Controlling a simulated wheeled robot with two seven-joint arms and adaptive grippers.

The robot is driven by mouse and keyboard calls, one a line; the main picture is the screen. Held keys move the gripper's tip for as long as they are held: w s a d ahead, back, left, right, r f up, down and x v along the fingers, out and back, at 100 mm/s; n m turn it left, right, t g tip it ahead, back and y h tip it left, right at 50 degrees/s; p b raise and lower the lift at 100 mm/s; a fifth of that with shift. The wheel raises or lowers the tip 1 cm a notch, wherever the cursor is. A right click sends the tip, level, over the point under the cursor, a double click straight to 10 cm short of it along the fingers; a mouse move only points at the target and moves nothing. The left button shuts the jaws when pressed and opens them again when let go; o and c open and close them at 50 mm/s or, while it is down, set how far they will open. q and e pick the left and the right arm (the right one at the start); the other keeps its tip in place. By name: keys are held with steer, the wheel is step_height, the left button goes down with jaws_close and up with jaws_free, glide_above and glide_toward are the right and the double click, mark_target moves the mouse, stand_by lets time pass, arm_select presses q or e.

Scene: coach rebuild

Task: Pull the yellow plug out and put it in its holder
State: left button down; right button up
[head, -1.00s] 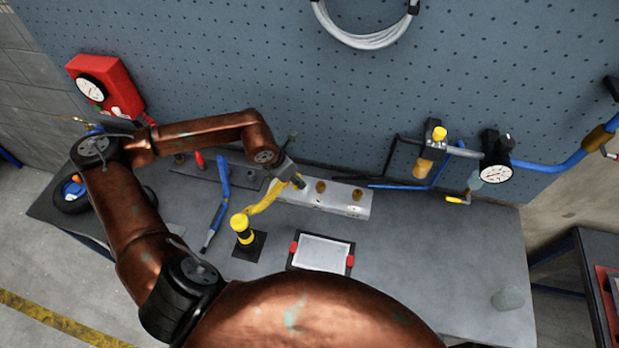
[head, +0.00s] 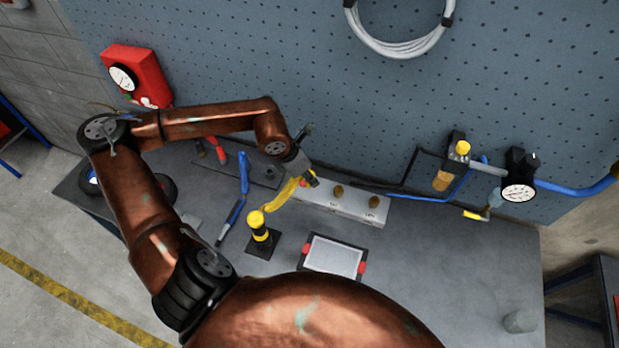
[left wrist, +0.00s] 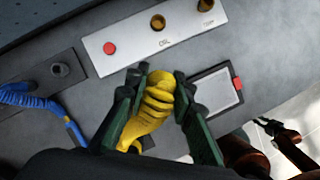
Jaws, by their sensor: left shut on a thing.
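My left gripper (head: 309,179) is at the left end of a pale metal block (head: 354,207). In the left wrist view its green-sided fingers (left wrist: 160,84) are shut on the yellow plug (left wrist: 150,112), a ribbed yellow piece. In the head view the yellow plug (head: 283,194) slants down from the fingers toward a yellow-and-black post (head: 261,234) on a black square base. I cannot tell whether plug and post touch. The wrist view shows the block (left wrist: 130,46) with a red round spot and brass ports, one (left wrist: 158,22) just beyond the fingertips.
A framed tablet-like panel (head: 335,256) with red side clips lies right of the post. A blue-handled tool (head: 232,214) lies to its left. Behind stand the pegboard, a dark bent pipe and a gauge (head: 519,188). The bench's right side is mostly clear.

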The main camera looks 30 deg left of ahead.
arm_select(q)
steer(key=shift+r, duration=0.45)
